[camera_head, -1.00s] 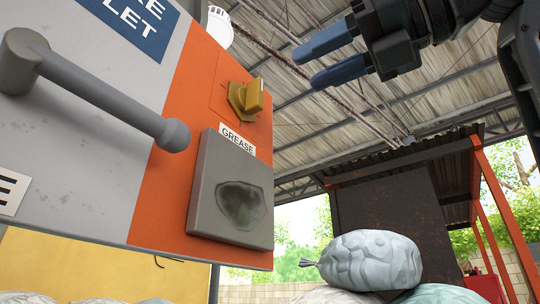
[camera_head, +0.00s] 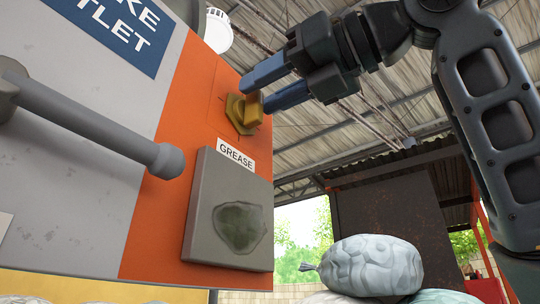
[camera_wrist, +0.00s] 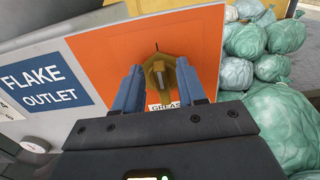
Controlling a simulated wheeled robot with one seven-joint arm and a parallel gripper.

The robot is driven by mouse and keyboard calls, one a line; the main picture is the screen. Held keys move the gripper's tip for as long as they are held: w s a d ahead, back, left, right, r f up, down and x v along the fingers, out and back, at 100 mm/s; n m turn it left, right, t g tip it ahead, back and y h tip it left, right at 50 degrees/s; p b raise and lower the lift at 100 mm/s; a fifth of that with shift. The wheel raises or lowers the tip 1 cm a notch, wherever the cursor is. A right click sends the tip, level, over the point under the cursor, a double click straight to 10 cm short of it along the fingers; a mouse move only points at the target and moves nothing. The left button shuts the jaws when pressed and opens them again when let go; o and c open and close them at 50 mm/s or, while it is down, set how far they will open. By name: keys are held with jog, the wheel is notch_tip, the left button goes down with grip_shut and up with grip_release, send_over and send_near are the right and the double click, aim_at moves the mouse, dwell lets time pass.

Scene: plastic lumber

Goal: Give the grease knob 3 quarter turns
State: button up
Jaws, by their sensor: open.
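The yellow grease knob (camera_head: 246,109) is on the orange panel (camera_head: 208,95), above the white GREASE label (camera_head: 236,154). It shows in the wrist view (camera_wrist: 161,76) as a raised bar on a yellow base. My gripper (camera_head: 264,88) is open at the knob, with its blue fingertips close to the bar. In the wrist view my gripper (camera_wrist: 157,85) has one finger to the left and one to the right of the knob. I cannot tell whether either finger touches it.
A grey box (camera_head: 229,208) with a dark patch juts out below the label. A grey lever (camera_head: 95,128) sticks out at left. The FLAKE OUTLET sign (camera_wrist: 40,83) is left of the orange panel. Stuffed bags (camera_wrist: 275,120) lie at right.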

grip_shut()
jog(key=shift+m, duration=0.3)
dwell(0.3)
